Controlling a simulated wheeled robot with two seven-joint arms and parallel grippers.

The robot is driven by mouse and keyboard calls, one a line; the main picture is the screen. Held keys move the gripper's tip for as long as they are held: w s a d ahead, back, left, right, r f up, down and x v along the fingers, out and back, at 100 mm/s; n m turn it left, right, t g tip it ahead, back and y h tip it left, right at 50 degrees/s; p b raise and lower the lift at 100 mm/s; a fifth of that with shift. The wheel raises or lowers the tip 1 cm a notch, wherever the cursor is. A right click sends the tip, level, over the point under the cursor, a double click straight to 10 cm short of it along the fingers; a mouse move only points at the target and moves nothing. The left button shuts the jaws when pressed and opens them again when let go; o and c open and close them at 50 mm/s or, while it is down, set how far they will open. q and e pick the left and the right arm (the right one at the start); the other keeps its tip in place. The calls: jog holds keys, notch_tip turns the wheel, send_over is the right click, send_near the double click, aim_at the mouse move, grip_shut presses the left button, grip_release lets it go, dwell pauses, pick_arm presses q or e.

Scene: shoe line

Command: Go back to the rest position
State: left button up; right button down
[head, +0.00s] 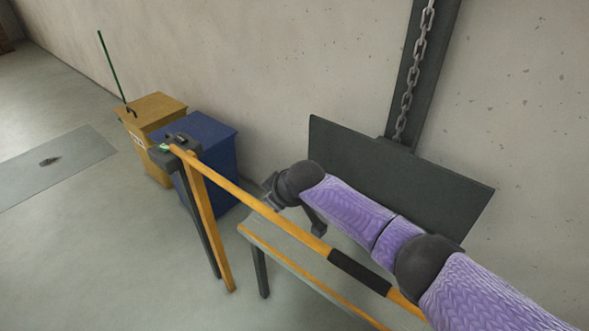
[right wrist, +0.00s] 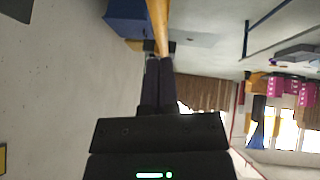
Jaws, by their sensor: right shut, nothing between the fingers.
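My right arm, in a purple sleeve, comes in from the lower right in the head view. Its dark gripper (head: 272,187) is at the far end, close to the orange bar (head: 245,198) in the picture; I cannot tell if they touch. In the right wrist view the two dark fingers of my right gripper (right wrist: 158,62) lie together with nothing between them. The orange bar also shows there, just beyond the fingertips (right wrist: 157,22). My left gripper is in neither view.
A blue bin (head: 208,158) and a yellow bin (head: 158,108) stand by the wall. A dark panel (head: 365,165) with a hanging chain (head: 411,75) is behind my right arm. A low orange-edged table (head: 290,262) stands below it.

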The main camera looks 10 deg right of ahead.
jog(key=d+p+v, duration=0.1)
jog(key=v, duration=0.5)
jog(key=s+a+f+m+g, duration=0.1)
jog(key=s+a+f, duration=0.15)
jog(key=s, duration=0.45)
jog(key=s+a+f+m+g, duration=0.1)
jog(key=s+f, duration=0.3)
jog(key=s, duration=0.3)
jog(key=s+d+m+g+h, duration=0.15)
jog(key=s+d, duration=0.25)
jog(key=s, duration=0.4)
jog(key=s+d+m+h, duration=0.2)
jog(key=s+d+m, duration=0.1)
jog(key=s+d, duration=0.3)
jog(key=s+f+g+b, duration=0.3)
jog(key=f+b, duration=0.7)
jog(key=f, duration=1.9)
pick_arm(q)
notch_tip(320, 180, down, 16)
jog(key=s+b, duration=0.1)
jog(key=b, duration=0.7)
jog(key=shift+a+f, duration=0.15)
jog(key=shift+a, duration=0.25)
pick_arm(e)
jog(key=s+d+f, duration=0.2)
jog(key=s+f, duration=1.2)
jog(key=f, duration=0.4)
jog(key=shift+s+f, duration=0.25)
jog(key=shift+f, duration=0.15)
jog(key=shift+n, duration=0.25)
